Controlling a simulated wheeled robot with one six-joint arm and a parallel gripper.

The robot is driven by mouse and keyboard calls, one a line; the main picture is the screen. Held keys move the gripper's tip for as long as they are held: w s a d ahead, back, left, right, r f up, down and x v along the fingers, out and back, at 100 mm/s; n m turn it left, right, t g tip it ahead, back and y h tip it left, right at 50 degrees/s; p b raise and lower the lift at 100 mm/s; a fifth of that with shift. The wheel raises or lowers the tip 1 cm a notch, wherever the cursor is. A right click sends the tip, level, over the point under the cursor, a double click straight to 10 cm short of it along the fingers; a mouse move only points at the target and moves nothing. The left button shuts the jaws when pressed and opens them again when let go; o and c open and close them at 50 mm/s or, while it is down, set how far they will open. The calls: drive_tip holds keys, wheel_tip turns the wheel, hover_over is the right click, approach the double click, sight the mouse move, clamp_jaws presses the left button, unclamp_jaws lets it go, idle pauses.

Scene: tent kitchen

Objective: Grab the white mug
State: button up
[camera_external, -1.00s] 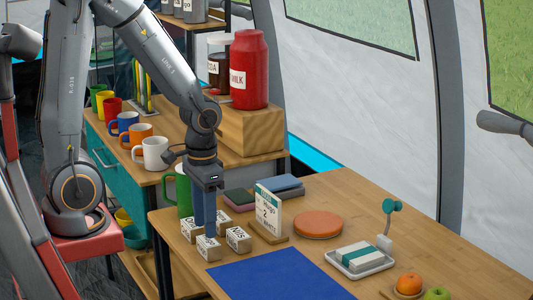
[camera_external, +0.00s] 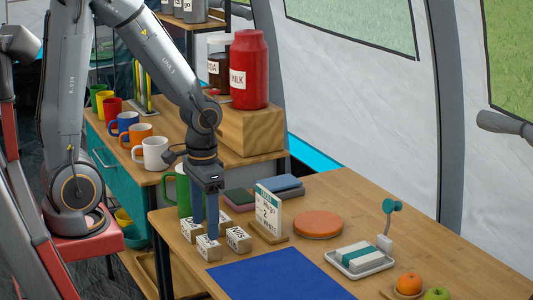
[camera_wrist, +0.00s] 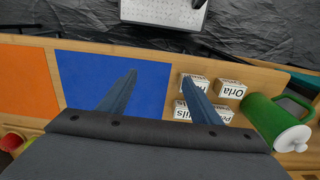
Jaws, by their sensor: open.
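The white mug (camera_external: 152,152) stands upright on the wooden cabinet top at the end of a row of mugs, beside an orange mug (camera_external: 138,136). My gripper (camera_external: 205,230) points down over the wooden table, to the right of and nearer than the white mug, and apart from it. Its two blue fingers are spread and hold nothing; they also show in the wrist view (camera_wrist: 158,90). The fingertips are near several small lettered blocks (camera_external: 209,247). I cannot make out the white mug in the wrist view.
A green container (camera_external: 180,190) stands close behind my gripper; it also shows in the wrist view (camera_wrist: 272,118). A sign (camera_external: 268,210), an orange disc (camera_external: 318,223) and a blue mat (camera_external: 270,277) lie right of it.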

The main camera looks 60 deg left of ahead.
drive_tip(key=o, duration=0.5)
wheel_tip(320, 180, up, 11)
drive_tip(key=w+a+r+n+t+p, duration=0.1)
drive_tip(key=w+a+n+p, duration=0.1)
drive_tip(key=w+a, duration=0.45)
drive_tip(key=w+a+n+t+p, duration=0.1)
drive_tip(key=w+a+p, duration=0.15)
drive_tip(key=a, duration=0.75)
drive_tip(key=n+t+y+p, duration=0.1)
drive_tip(key=n+y+p, duration=0.2)
drive_tip(key=n, duration=0.1)
hover_over(155, 148)
drive_tip(key=a, duration=0.1)
wheel_tip(155, 148, down, 6)
drive_tip(key=shift+t, duration=0.3)
drive_tip(key=shift+s+p+x, duration=0.25)
drive_tip(key=shift+p+x, duration=0.1)
drive_tip(key=shift+x, duration=1)
drive_tip(key=shift+s+p+x, duration=0.25)
drive_tip(key=shift+p+x, duration=0.15)
drive_tip(key=shift+x, duration=0.9)
drive_tip(key=shift+s+p+x, duration=0.2)
drive_tip(key=shift+p+x, duration=0.15)
drive_tip(key=shift+x, duration=1)
